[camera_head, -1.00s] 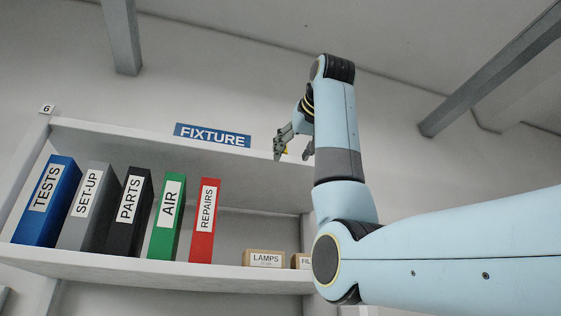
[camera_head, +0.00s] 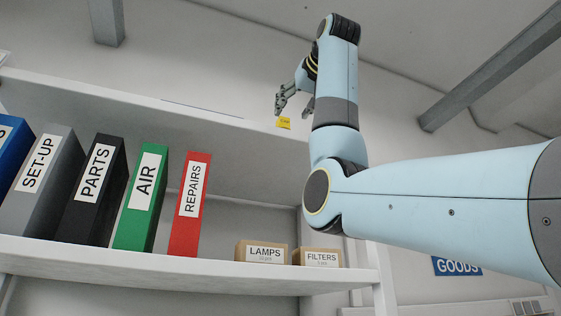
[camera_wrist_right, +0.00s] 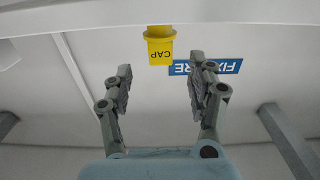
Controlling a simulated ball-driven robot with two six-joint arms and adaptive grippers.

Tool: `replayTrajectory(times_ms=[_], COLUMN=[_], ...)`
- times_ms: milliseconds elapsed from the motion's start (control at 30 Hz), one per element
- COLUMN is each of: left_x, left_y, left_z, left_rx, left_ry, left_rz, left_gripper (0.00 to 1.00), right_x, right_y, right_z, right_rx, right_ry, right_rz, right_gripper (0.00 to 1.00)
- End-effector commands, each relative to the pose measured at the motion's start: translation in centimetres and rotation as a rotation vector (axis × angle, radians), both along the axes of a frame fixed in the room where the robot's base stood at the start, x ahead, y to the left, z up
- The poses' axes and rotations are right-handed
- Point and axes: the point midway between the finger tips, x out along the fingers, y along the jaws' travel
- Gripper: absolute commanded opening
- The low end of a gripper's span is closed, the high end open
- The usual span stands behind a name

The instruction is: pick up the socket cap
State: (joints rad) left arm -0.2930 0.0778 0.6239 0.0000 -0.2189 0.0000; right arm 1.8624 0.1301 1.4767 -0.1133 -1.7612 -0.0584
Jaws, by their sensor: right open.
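The socket cap (camera_wrist_right: 160,48) is yellow and marked CAP. In the right wrist view it sits top centre, at the edge of a pale surface, just beyond my fingertips. In the head view the yellow cap (camera_head: 284,123) shows small at the upper edge of the shelf unit, just below my fingers. My right gripper (camera_head: 294,107) is open, raised at the shelf's top edge. In the right wrist view my right gripper (camera_wrist_right: 160,68) has its fingers spread wide, with nothing between them. The far part of the cap is hidden. My left gripper is not in view.
The white shelf unit (camera_head: 205,116) holds binders, among them a red REPAIRS binder (camera_head: 189,204). A LAMPS box (camera_head: 261,253) and a FILTERS box (camera_head: 318,257) stand right of them. A blue FIXTURE sign (camera_wrist_right: 225,66) shows behind my right finger.

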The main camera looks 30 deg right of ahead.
Motion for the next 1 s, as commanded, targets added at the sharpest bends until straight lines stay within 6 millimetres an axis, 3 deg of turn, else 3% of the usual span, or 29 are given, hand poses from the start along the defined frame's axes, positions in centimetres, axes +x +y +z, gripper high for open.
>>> replayTrajectory(times_ms=[100,200,600,867,1000], left_x=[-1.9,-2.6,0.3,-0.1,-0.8], left_y=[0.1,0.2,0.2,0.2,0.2], left_z=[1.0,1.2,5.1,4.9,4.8], left_rx=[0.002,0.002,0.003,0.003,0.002], left_ry=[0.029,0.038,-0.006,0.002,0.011], left_rz=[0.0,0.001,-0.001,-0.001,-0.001], left_gripper=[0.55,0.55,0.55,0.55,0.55], right_x=[1.6,2.3,7.1,7.3,7.3], right_y=[-0.4,-0.5,-1.6,-1.6,-1.6], right_z=[0.3,0.2,0.3,0.0,0.0], right_rx=[-0.001,-0.001,0.0,0.0,0.0], right_ry=[0.001,0.0,0.0,-0.001,-0.001], right_rz=[0.0,0.0,0.0,0.0,0.0], right_gripper=[0.58,0.58,0.58,0.58,0.39])
